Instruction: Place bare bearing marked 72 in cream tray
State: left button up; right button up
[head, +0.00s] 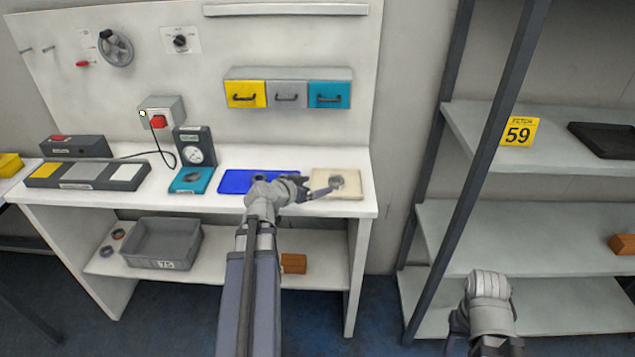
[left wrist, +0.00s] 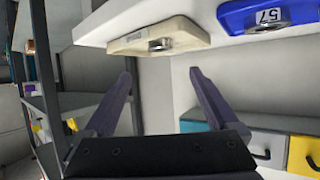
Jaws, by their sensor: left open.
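The cream tray (head: 351,191) lies at the right end of the bench top, and a bare metal bearing (head: 336,181) sits in it. The left wrist view also shows the cream tray (left wrist: 128,42) and the bearing (left wrist: 160,45) in it. I cannot read a mark on this bearing. My left gripper (head: 322,191) is beside the cream tray in the head view.
A blue tray (head: 231,182) is left of the cream one; the left wrist view shows a labelled bearing (left wrist: 268,23) in it. A teal stand (head: 185,187), grey bin (head: 165,250) and loose rings (head: 118,234) are further left. A rack post (head: 480,150) stands at right.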

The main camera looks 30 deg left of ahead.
pick_arm(q)
jog(key=d+f+m+g+h, duration=0.1)
jog(key=d+f+g+h, duration=0.15)
jog(key=d, duration=0.75)
jog(key=d+f+m+g+h, duration=0.1)
jog(key=d+f+m+g, duration=0.2)
jog(key=d, duration=0.8)
jog(key=s+d+f+g+y, duration=0.2)
jog(key=s+d+f+g, duration=0.1)
jog(key=s+d, duration=0.5)
jog(key=s+d+f+g+y, duration=0.3)
jog(key=s+d+g, duration=0.1)
jog(key=s+d, duration=0.4)
jog(key=shift+s+d+f+n+g, duration=0.2)
jog(key=shift+d+f+n+g, duration=0.15)
jog(key=shift+d, duration=0.2)
jog(key=shift+r+p, duration=1.15)
jog(key=shift+p, duration=0.05)
